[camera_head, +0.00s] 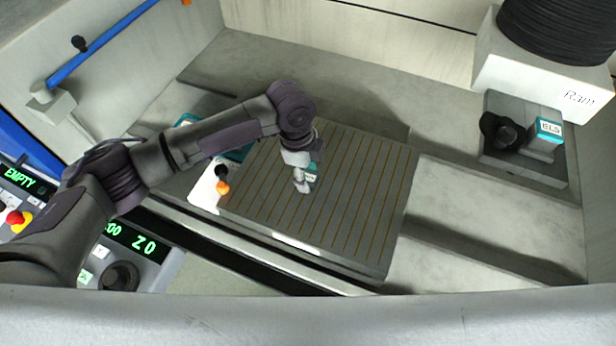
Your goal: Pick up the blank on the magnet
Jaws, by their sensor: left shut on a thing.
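The magnet (370,205) is a grey plate with thin brown stripes in the middle of the camera_head view. A small teal blank (312,171) with a pale label shows at its upper left part, mostly hidden by my left gripper. My left gripper (302,187) points down over the magnet and is shut on the blank. I cannot tell whether the blank touches the magnet. My right gripper is not in view.
A black part and a teal block marked ELS (549,129) sit on a grey plate at right, below the Ram (545,85). A control panel (125,250) lies lower left.

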